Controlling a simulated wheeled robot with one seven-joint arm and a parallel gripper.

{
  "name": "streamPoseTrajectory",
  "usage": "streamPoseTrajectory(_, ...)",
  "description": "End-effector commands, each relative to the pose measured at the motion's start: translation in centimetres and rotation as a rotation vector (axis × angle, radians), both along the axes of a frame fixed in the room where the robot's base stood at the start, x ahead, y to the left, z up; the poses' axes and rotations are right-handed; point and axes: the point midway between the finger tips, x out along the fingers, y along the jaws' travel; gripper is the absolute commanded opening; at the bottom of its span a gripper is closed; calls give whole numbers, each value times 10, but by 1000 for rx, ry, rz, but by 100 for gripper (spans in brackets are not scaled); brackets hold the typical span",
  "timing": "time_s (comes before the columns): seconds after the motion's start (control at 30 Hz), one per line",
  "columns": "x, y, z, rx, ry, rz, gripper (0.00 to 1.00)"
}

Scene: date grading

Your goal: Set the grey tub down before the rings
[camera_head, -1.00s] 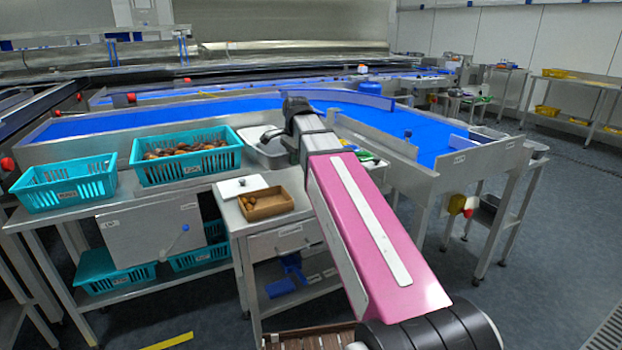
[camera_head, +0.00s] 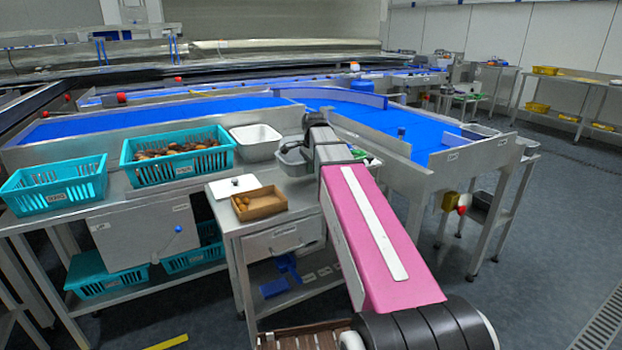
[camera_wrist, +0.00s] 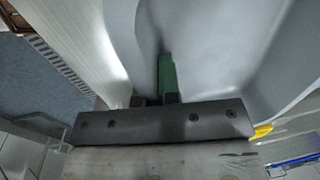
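The grey tub (camera_head: 290,163) shows in the head view at the back of the steel bench, partly hidden behind my wrist and arm. Its pale grey walls (camera_wrist: 225,60) fill much of the wrist view. My gripper (camera_wrist: 156,98) has its fingers close together at the tub's wall, one finger with a green strip along it, and looks shut on that wall. In the head view my gripper's fingertips are hidden by the arm. Whether the tub touches the bench cannot be told. I cannot make out the rings.
A white tub (camera_head: 256,146) stands left of the grey one. A teal crate of dates (camera_head: 178,173) and an empty teal crate (camera_head: 55,192) are further left. A brown box (camera_head: 262,211) and white slab (camera_head: 236,183) are on the nearer stand. The blue belt (camera_head: 170,114) runs behind.

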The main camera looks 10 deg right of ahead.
Motion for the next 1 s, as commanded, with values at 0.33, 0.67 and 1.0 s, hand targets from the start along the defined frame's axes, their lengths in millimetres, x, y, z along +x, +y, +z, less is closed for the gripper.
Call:
streamPoseTrajectory(0.33,0,-1,-30,1,1,1,0)
streamPoseTrajectory(0.67,1,-1,-41,0,0,1,0)
streamPoseTrajectory(1.0,1,-1,-44,0,0,1,29)
